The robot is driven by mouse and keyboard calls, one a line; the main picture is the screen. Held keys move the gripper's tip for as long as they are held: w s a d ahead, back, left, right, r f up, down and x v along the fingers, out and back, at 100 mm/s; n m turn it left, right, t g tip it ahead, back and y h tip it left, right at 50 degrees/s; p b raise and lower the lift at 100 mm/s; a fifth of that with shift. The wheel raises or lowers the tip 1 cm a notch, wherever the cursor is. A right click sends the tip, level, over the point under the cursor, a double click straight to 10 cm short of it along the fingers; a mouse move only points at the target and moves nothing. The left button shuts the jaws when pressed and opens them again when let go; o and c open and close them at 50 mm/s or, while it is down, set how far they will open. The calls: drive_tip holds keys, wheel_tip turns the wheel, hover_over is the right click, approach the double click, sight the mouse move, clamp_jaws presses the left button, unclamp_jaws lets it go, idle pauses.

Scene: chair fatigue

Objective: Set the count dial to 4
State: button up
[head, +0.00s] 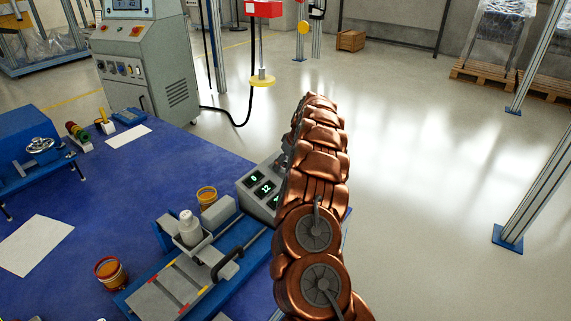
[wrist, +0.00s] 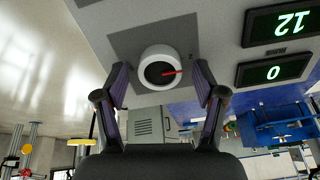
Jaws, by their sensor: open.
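A round white dial (wrist: 160,68) with a dark face and a red pointer sits on a darker square of a grey panel in the wrist view. The pointer points to the right in that picture. My gripper (wrist: 160,77) is open, with one finger on each side of the dial; I cannot tell whether they touch it. Two green displays beside it read 12 (wrist: 283,25) and 0 (wrist: 274,71). In the head view the grey display box (head: 245,190) shows 0, 12 and a third, partly covered figure that looks like 4. My arm hides the dial and gripper there.
A grey control cabinet (head: 147,65) stands behind. Open floor lies to the right of my arm.

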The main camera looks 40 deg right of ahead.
drive_tip(key=c, duration=1.1)
drive_tip(key=shift+c, duration=0.2)
